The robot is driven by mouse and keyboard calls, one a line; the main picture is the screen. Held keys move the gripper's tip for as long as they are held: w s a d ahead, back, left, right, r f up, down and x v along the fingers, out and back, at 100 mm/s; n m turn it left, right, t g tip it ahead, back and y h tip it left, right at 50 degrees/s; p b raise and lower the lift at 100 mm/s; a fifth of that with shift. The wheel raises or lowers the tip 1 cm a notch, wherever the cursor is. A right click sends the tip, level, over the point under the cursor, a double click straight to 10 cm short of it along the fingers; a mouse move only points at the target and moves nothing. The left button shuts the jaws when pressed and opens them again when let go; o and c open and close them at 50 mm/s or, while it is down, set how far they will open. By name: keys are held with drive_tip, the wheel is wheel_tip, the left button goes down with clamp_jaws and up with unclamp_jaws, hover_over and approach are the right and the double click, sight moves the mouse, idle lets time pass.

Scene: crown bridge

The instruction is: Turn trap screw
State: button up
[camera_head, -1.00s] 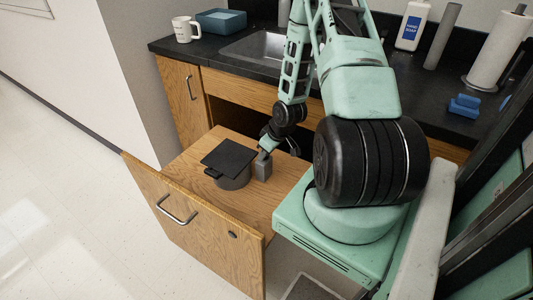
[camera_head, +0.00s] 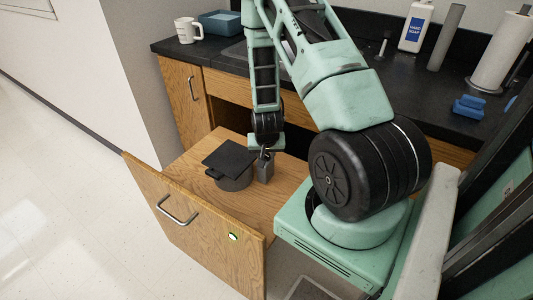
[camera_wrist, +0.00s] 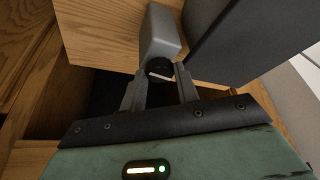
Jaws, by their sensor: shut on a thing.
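A grey upright block (camera_head: 265,168) stands in the open wooden drawer, beside a black pot-like thing. In the wrist view the block (camera_wrist: 160,32) shows with a round black screw knob (camera_wrist: 160,68) at its near end, bearing a pale line mark. My gripper (camera_head: 265,151) is over the top of the block. In the wrist view my gripper's fingers (camera_wrist: 160,86) are closed on the black knob from both sides. The knob is partly hidden by the fingers.
The dark pot with a flat square lid (camera_head: 230,160) stands close left of the block. The drawer front (camera_head: 185,222) has a handle and a small lit greenish-white spot (camera_head: 233,237). A counter behind holds a mug (camera_head: 187,29), soap bottle (camera_head: 415,27) and paper roll (camera_head: 500,52).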

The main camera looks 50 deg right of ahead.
drive_tip(key=shift+m+g, duration=0.4)
drive_tip(key=shift+m, duration=0.6)
drive_tip(key=o, duration=1)
drive_tip(key=shift+w, duration=0.1)
drive_tip(key=p+v, duration=0.1)
drive_tip(key=v, duration=0.4)
drive_tip(key=p+v, duration=0.1)
drive_tip(key=v, duration=0.5)
drive_tip(key=p+v, duration=0.1)
drive_tip(key=v, duration=0.5)
drive_tip(key=shift+a+r, duration=0.1)
drive_tip(key=shift+a, duration=0.3)
